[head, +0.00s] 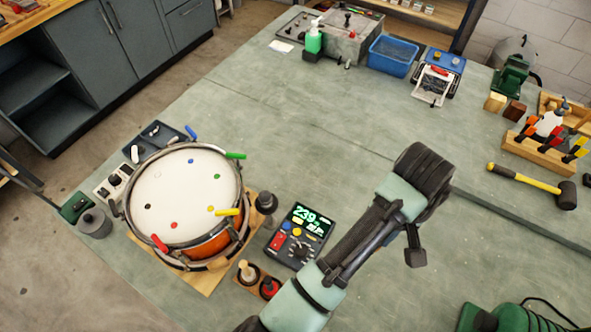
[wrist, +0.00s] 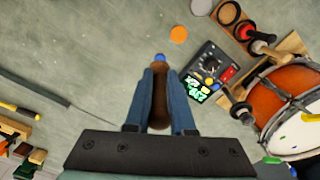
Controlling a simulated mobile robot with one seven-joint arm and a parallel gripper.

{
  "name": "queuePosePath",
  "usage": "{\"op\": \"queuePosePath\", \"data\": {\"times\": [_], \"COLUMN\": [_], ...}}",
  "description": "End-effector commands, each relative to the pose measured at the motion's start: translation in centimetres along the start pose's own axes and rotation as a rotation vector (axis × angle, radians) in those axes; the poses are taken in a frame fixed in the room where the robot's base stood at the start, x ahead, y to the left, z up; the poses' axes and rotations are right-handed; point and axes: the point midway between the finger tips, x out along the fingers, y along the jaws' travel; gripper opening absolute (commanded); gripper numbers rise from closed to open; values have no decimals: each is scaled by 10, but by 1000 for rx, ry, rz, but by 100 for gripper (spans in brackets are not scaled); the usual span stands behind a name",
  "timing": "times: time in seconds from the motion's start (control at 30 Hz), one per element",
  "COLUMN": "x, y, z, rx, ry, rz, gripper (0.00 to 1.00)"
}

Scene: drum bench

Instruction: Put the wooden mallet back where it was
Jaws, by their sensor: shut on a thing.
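My gripper (wrist: 160,75) is shut on a slim brown thing, which I take to be the wooden mallet (wrist: 159,100). It lies lengthwise between the two blue-grey fingers, with a small blue end at their tips; the rest of it is hidden. In the head view my gripper (head: 415,255) is above the bench, right of the meter; its hold is not clear there. A small wooden rack (head: 245,282) stands by the drum's lower right. It has dark rings, a pale wooden knob (head: 247,268) and a red piece (head: 268,288).
The drum (head: 185,195) stands at left with coloured handles around its rim. A lit meter (head: 299,236) sits beside it. A yellow-handled hammer (head: 530,180) and a wooden tool stand (head: 540,152) lie at right. A green tool (head: 515,318) is at lower right. The bench middle is clear.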

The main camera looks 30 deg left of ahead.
Motion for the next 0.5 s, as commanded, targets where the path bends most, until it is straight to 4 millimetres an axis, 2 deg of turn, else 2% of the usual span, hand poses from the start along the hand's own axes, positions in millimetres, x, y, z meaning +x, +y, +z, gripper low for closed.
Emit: {"op": "queuePosePath", "data": {"times": [0.27, 0.5], "x": [29, 55], "y": [-57, -112], "z": [26, 59], "rx": [-201, -332], "ry": [-7, -4], "rz": [2, 0], "gripper": [0, 0]}}
